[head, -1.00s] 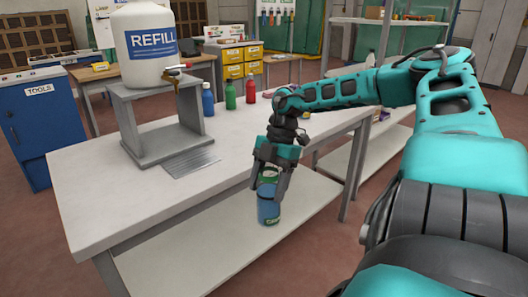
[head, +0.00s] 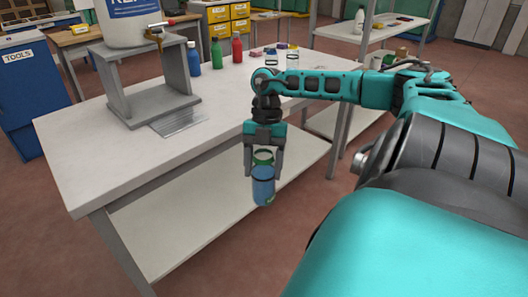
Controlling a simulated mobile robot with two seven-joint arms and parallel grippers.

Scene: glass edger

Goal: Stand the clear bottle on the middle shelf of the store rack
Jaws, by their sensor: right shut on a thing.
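My right gripper (head: 263,160) points down in front of the workbench's front edge. It is shut on a blue container (head: 263,188) with a green upper part, held upright in the air. Whether this container is the clear bottle I cannot tell. Two small clear bottles, one with a dark lid (head: 271,60) and one with a yellowish lid (head: 292,57), stand at the bench's far right end. My left gripper is not in view.
The white workbench (head: 80,150) has a lower shelf (head: 190,225). On it stand a grey stand (head: 150,85) with a white refill tank (head: 128,20), and blue (head: 194,60), green (head: 216,53) and red (head: 237,50) bottles. A white bottle (head: 359,22) stands on the rack.

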